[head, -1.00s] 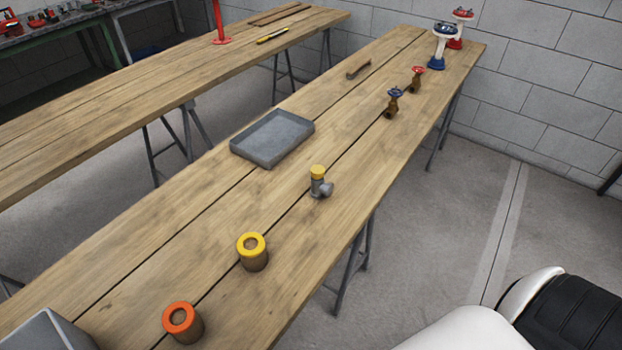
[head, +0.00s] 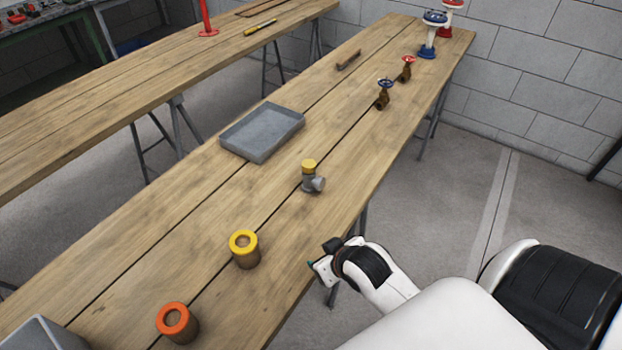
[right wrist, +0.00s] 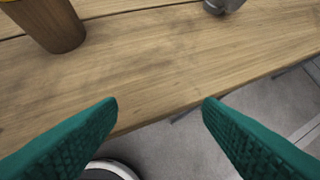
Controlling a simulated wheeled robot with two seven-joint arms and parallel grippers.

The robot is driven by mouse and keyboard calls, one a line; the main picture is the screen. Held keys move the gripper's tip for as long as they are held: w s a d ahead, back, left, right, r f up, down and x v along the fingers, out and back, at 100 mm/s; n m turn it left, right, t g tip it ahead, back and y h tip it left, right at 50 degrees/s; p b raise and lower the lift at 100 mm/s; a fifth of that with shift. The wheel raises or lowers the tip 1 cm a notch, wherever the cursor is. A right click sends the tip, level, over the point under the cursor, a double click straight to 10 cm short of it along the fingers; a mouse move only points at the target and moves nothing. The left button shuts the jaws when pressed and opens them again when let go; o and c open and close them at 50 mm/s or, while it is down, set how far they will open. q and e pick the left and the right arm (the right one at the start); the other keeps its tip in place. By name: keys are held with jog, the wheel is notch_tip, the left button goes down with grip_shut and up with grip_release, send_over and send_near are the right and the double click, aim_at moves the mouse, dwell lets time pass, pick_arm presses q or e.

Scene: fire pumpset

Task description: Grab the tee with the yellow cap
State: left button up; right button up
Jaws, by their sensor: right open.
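The tee (head: 312,178) is a grey pipe fitting with a yellow cap (head: 309,163) on top. It stands upright on the near wooden table, its side outlet pointing right. In the right wrist view only a grey lower part of the tee (right wrist: 224,5) shows at the top edge; its cap is out of frame there. My right gripper (head: 322,262) is beside the table's right edge, nearer than the tee and apart from it. Its green fingers (right wrist: 160,105) are spread with nothing between them. My left gripper is not in view.
A yellow-topped brown cylinder (head: 244,250) and an orange-topped one (head: 177,323) stand nearer on the table. A grey tray (head: 262,132) lies behind the tee. Valves with blue (head: 384,95) and red (head: 406,69) handwheels stand farther back. Bare wood surrounds the tee.

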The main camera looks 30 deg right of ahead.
aim_at(311, 167)
jog(key=w+d+r+t, duration=0.1)
jog(key=w+d+t, duration=0.1)
jog(key=w, duration=0.4)
jog(key=w+d+r+m+t, duration=0.1)
jog(key=w+d+r, duration=0.1)
jog(key=w+d, duration=0.3)
jog(key=w+d+r+m+t+h, duration=0.1)
jog(key=w+d+t, duration=0.1)
jog(key=w, duration=0.5)
jog(key=shift+d+r+t+p, duration=0.2)
jog(key=shift+d+t+p, duration=0.15)
jog(key=shift+d, duration=0.3)
jog(key=shift+r+p+x, duration=0.2)
jog(key=shift+p+x, duration=0.1)
jog(key=shift+x, duration=1.1)
jog(key=shift+r+p+x, duration=0.25)
jog(key=shift+p+x, duration=0.05)
jog(key=shift+x, duration=1.1)
jog(key=shift+w, duration=0.15)
jog(key=shift+c, duration=0.3)
jog(key=shift+r, duration=0.1)
grip_shut()
